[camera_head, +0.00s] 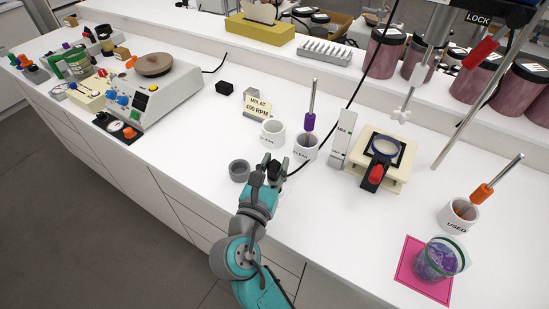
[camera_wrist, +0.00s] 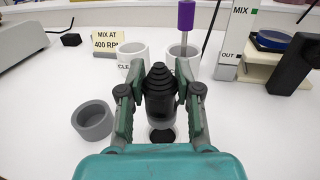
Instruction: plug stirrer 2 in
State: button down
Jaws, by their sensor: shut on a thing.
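My gripper (camera_head: 273,166) is shut on a black stepped plug (camera_wrist: 160,90) just above the white bench, near its front edge. The plug also shows between the fingers in the head view (camera_head: 276,172). A black cable (camera_head: 337,133) runs from beside my gripper up to the right, towards the stirrer stand. A pale ring with a dark centre (camera_wrist: 162,135) shows below the plug; I cannot tell whether it is part of the plug or lies on the bench. The stirrer (camera_head: 480,16), marked LOCK, is partly cut off at the top right. No number is readable on it.
A grey round cup (camera_head: 239,171) stands just left of my gripper. Two white cups (camera_head: 272,133) stand behind it, one with a purple-handled rod (camera_head: 310,122). A MIX/OUT post (camera_head: 342,138) and cream stand (camera_head: 395,178) are to the right. A small black box (camera_head: 224,88) lies farther back.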

aim_at(274, 179)
jog(key=shift+f, duration=1.05)
jog(key=shift+f, duration=1.3)
dwell(0.7)
jog(key=c, duration=0.7)
grip_release()
jog(key=v, duration=1.2)
